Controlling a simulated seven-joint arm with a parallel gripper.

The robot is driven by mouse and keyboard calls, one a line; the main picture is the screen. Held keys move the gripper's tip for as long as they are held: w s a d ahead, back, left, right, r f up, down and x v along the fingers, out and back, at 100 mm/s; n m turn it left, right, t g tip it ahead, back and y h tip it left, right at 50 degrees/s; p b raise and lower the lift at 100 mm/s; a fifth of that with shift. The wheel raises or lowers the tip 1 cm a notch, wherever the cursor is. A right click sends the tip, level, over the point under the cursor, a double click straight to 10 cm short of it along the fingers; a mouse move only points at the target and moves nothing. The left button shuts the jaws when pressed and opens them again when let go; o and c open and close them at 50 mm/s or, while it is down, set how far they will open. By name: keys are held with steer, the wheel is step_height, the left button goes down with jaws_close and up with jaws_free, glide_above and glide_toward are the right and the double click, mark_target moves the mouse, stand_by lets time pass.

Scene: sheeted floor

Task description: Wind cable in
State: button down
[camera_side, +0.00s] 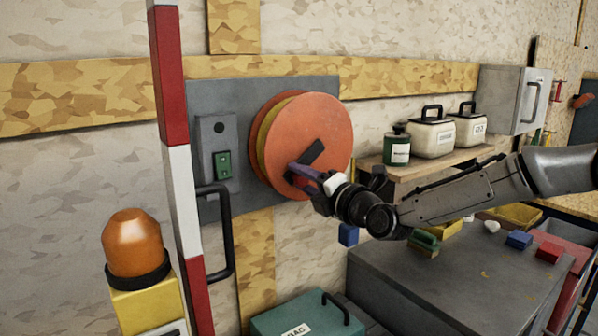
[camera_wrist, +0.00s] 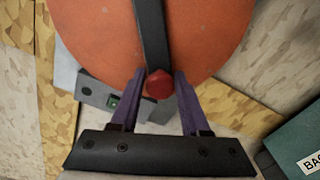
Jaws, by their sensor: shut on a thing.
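An orange cable reel (camera_side: 325,125) is mounted upright on a grey wall plate (camera_side: 300,88). A yellow band (camera_side: 264,140), which looks like wound cable, shows between its discs. A dark crank arm (camera_side: 312,152) crosses the front disc; it also shows in the wrist view (camera_wrist: 151,35). The crank's red knob (camera_wrist: 158,84) is between the purple fingers of my gripper (camera_wrist: 160,76), which is shut on it. In the side view my gripper (camera_side: 302,176) reaches the reel's lower front from the right and hides the knob. No loose cable can be made out clearly.
A green switch (camera_side: 223,165) is left of the reel. A red-and-white post (camera_side: 181,170) and an orange beacon (camera_side: 133,243) stand in front. A blue block (camera_side: 348,235) shows below my wrist. A grey cabinet (camera_side: 440,280) is at lower right; a shelf (camera_side: 405,172) holds containers.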

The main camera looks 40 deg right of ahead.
mark_target(313, 183)
steer(key=shift+d+f+n, duration=0.6)
steer(key=shift+d+n, duration=0.35)
steer(key=shift+n, duration=0.55)
steer(key=shift+d+f+n, duration=0.65)
steer(key=shift+d+n, duration=0.25)
steer(key=shift+n, duration=0.6)
steer(key=shift+d+f+n, duration=0.6)
steer(key=shift+d+n, duration=0.35)
steer(key=shift+n, duration=0.55)
steer(key=c, duration=0.5)
jaws_free()
steer(key=shift+d+r, duration=0.1)
steer(key=shift+c, duration=0.2)
steer(key=shift+r, duration=0.15)
